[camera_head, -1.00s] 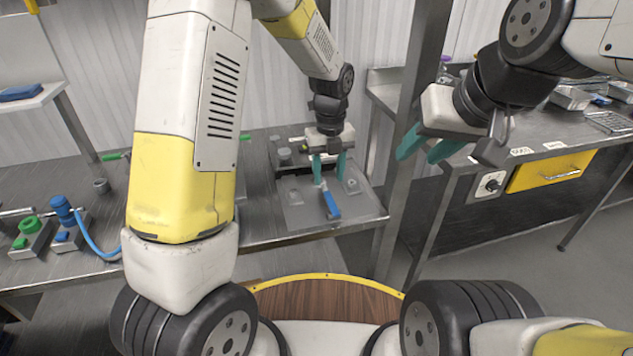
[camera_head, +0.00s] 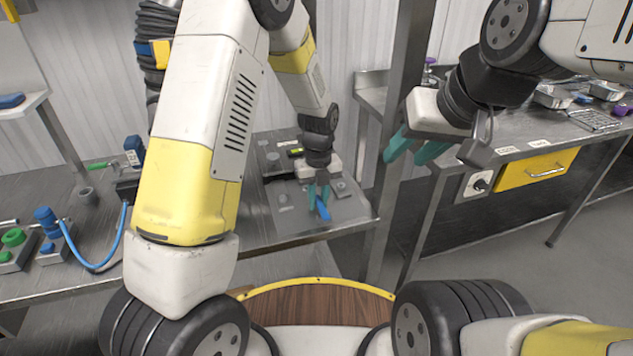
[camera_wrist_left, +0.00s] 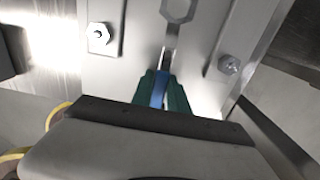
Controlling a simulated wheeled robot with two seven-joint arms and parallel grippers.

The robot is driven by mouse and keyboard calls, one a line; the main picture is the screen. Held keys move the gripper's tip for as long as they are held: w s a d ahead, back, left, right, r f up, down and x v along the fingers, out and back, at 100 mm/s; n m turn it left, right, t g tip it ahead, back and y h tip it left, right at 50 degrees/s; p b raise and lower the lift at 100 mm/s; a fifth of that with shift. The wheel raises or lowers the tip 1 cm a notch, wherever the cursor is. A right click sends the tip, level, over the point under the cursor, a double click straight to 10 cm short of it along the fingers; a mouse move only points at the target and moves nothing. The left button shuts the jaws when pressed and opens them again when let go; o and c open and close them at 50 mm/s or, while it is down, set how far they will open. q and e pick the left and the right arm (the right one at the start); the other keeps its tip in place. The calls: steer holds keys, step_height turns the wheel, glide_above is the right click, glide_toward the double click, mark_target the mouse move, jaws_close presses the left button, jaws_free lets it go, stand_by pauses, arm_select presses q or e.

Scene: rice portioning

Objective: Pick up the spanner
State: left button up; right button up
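The spanner (camera_head: 323,212) has a blue handle and lies over the grey metal tray (camera_head: 288,222) on the bench. In the left wrist view its blue handle (camera_wrist_left: 158,92) sits between my teal fingers, with a grey shank and ring-shaped head beyond. My left gripper (camera_head: 319,196) points down at the spanner, its fingers close together on both sides of the handle; they also show in the left wrist view (camera_wrist_left: 161,88). In the head view the gripper hides the spanner's far part. My right gripper (camera_head: 412,148) is open and empty, away to the right.
Bolts (camera_wrist_left: 101,36) stand on the tray beside the spanner. A metal post (camera_head: 392,130) rises between this bench and the right bench with the yellow drawer (camera_head: 537,170). A blue hose (camera_head: 98,268) and green-topped fitting (camera_head: 13,238) are at left.

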arm_select(q)
jaws_close()
steer(key=shift+r, duration=0.1)
